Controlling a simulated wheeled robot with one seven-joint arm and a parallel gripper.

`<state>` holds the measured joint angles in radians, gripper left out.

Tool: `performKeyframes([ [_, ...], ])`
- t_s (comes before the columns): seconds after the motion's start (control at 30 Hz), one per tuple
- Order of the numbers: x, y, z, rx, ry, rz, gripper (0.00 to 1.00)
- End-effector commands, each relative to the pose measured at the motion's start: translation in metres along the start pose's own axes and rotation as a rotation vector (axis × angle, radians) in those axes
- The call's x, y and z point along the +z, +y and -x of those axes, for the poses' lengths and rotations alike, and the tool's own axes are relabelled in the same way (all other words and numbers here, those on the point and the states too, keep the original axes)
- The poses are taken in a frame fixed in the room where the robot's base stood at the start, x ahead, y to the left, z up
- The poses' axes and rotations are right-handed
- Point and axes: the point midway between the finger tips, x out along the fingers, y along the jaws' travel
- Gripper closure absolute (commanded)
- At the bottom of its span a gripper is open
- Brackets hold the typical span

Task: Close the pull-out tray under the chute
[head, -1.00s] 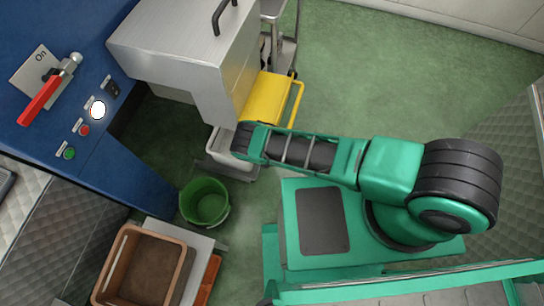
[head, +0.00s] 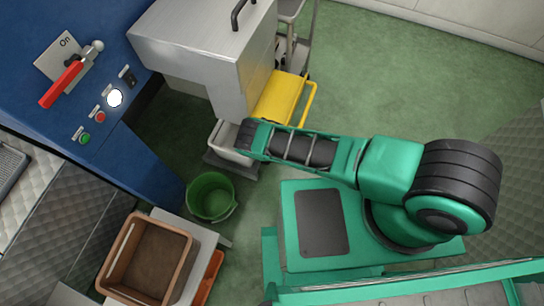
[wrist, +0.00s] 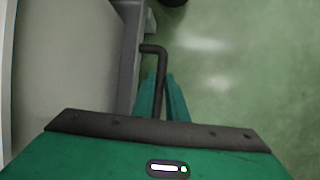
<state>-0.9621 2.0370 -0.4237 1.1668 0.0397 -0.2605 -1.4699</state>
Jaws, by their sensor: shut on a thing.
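The pull-out tray (head: 226,142) is a pale, shallow box low under the grey metal chute housing (head: 205,50). It sticks out at the housing's lower end, partly hidden by my arm. In the wrist view its pale wall (wrist: 75,60) fills the left side. A dark bent bar handle (wrist: 153,49) runs from the tray's side down between my fingers. My gripper (wrist: 162,92) is shut on this handle. In the head view my arm hides the fingers. How far the tray is pulled out cannot be told exactly.
A green bucket (head: 211,197) stands just below the tray. A yellow panel (head: 279,97) is to its upper right. A brown crate (head: 147,262) is at the lower left. The blue cabinet (head: 75,100) with a red lever is at the left. Green floor is clear at the upper right.

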Motion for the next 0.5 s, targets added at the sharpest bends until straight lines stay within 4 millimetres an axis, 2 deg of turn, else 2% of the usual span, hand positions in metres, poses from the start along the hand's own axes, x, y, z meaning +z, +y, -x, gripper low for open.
performKeyframes([
  [0.27, 0.0004, 0.0058, -0.0002, 0.011, 0.002, -0.004, 1.00],
  [0.3, 0.0004, 0.0059, -0.0003, 0.012, 0.002, -0.004, 0.78],
  [0.33, 0.0006, 0.0056, -0.0002, 0.011, 0.002, -0.005, 0.71],
  [0.5, 0.0017, 0.0032, -0.0004, 0.008, 0.001, -0.006, 0.69],
])
